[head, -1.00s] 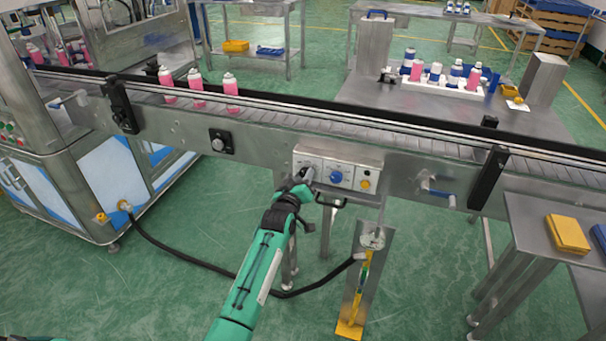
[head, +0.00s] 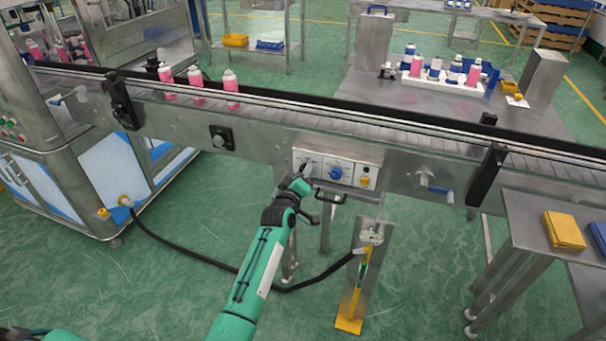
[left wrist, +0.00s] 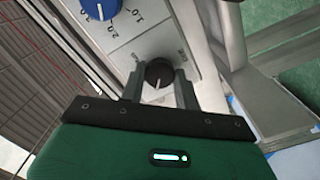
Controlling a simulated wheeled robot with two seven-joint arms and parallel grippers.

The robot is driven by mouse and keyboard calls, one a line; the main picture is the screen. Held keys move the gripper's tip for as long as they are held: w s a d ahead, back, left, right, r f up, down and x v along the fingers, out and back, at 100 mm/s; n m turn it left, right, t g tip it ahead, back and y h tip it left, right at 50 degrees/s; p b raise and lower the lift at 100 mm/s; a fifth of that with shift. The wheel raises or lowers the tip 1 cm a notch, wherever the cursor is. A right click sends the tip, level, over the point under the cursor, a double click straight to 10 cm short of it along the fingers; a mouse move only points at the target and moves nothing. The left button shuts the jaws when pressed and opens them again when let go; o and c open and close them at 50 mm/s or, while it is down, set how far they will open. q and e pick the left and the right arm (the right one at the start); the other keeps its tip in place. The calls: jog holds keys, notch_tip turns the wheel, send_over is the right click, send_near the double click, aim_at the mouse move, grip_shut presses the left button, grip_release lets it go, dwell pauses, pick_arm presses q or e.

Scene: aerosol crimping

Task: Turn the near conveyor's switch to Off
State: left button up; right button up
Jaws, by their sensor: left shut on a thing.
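The near conveyor's control panel (head: 368,171) is a pale box on the conveyor's front side. Its switch is a small black knob (left wrist: 158,72) with a white pointer mark, seen in the left wrist view. The pointer mark faces the gripper's palm; the labels around the knob are too small to read. My left gripper (head: 304,180) is at the panel's left end. In the left wrist view its two fingers (left wrist: 159,88) are shut on the knob, one on each side. In the head view the gripper partly hides the knob. My right gripper is out of view.
A blue dial (head: 335,173) and a yellow button (head: 364,181) sit right of the switch. Pink cans (head: 231,90) stand on the conveyor belt (head: 300,110). A black hose (head: 215,262) crosses the floor.

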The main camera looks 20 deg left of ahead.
pick_arm(q)
jog(key=o, duration=1)
jog(key=shift+s, duration=0.1)
jog(key=s, duration=1.3)
jog(key=shift+s+a+b, duration=0.25)
jog(key=shift+s+b, duration=0.05)
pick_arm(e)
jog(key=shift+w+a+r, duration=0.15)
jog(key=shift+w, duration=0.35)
